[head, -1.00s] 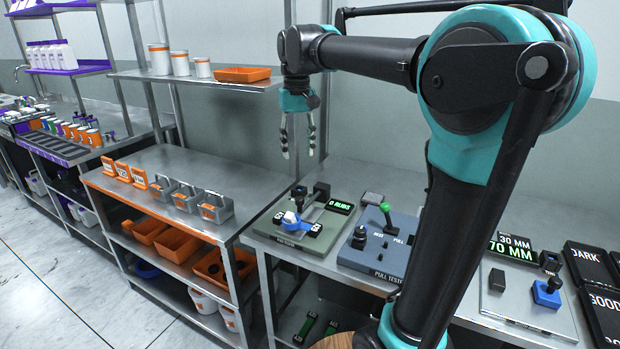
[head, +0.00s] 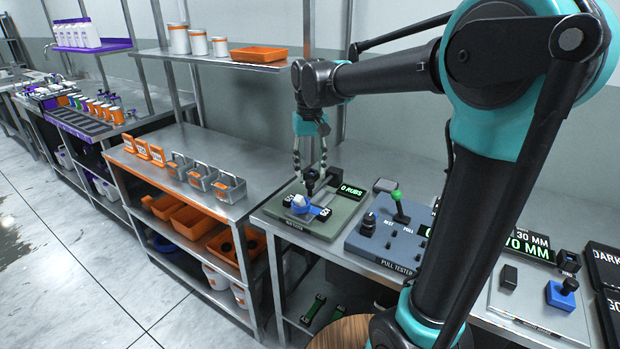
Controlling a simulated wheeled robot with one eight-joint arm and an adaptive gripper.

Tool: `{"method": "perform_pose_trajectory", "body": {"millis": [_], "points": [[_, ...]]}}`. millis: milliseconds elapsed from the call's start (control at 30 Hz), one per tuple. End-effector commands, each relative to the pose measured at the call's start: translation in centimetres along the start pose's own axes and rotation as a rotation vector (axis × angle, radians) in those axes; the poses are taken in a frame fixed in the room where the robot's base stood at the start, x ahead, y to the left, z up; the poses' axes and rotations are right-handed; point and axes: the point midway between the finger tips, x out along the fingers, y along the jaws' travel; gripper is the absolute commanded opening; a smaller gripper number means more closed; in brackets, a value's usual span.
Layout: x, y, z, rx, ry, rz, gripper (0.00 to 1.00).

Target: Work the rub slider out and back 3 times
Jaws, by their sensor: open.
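The rub tester is a grey-green plate (head: 326,222) on the bench, with a display (head: 350,190) reading "0 RUBS". The rub slider is a blue piece (head: 316,213) with a white pad (head: 299,201) on the plate, between dark clamps. A dark upright knob (head: 311,177) stands at the back of the slider area. My gripper (head: 310,172) points down over the plate with its two fingers apart, around or just above the dark knob; I cannot tell whether they touch it.
The pull tester (head: 370,243) with a green-topped lever (head: 397,195) stands close on the right. Metal baskets (head: 230,187) stand on the left bench. A shelf with an orange tray (head: 259,54) is behind my forearm.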

Motion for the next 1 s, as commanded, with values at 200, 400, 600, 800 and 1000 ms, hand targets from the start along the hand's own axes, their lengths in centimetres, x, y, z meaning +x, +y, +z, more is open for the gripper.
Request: {"method": "perform_pose_trajectory", "body": {"millis": [200,400,600,800,1000], "points": [[3.0,0.0,0.0,0.000,0.000,0.000,0.44],[4.0,0.0,0.0,0.000,0.000,0.000,0.44],[4.0,0.0,0.0,0.000,0.000,0.000,0.44],[4.0,0.0,0.0,0.000,0.000,0.000,0.25],[4.0,0.0,0.0,0.000,0.000,0.000,0.01]]}}
